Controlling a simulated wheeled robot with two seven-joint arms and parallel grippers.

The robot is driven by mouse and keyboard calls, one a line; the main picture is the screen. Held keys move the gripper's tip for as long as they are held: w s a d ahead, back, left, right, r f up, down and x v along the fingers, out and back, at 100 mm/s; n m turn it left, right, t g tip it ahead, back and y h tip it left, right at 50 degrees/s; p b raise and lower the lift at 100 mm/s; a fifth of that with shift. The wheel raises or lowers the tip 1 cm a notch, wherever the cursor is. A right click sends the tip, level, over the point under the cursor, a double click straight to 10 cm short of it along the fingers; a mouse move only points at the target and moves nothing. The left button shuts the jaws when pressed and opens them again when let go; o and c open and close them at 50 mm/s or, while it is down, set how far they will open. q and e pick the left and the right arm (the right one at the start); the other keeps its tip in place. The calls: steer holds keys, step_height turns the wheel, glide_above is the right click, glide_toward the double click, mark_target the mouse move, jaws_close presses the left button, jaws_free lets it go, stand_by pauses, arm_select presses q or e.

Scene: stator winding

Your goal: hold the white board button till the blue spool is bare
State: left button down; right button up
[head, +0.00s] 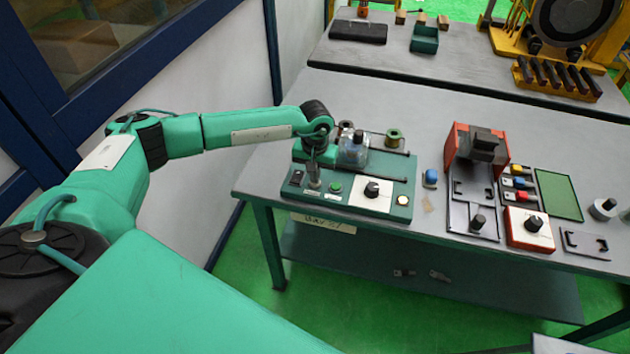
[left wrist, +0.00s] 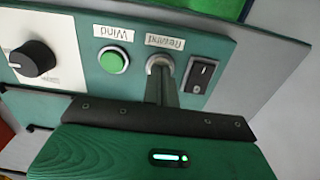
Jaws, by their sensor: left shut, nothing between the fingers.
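My left gripper (head: 313,180) points down at the front left of the green winding board (head: 402,172). In the left wrist view its shut, empty fingers (left wrist: 161,85) meet the button marked Rewind (left wrist: 160,61), covering most of it; only its pale rim shows. Whether the button is pressed in cannot be told. A bluish clear cover (head: 353,150) stands on the board behind the gripper. No clearly blue spool can be made out, nor how much wire it holds. A spool with an olive-gold body (head: 395,138) stands at the board's back. My right gripper is out of view.
A green Wind button (left wrist: 113,60) and a black rocker switch (left wrist: 202,75) flank the Rewind button. A black dial (left wrist: 33,58) sits on a white plate.

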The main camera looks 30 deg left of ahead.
arm_select(q)
steer(key=shift+f+b, duration=0.1)
steer(key=shift+b, duration=0.35)
stand_by(0.8)
stand_by(2.2)
steer(key=shift+r+p, duration=1.2)
steer(key=shift+r, duration=2.35)
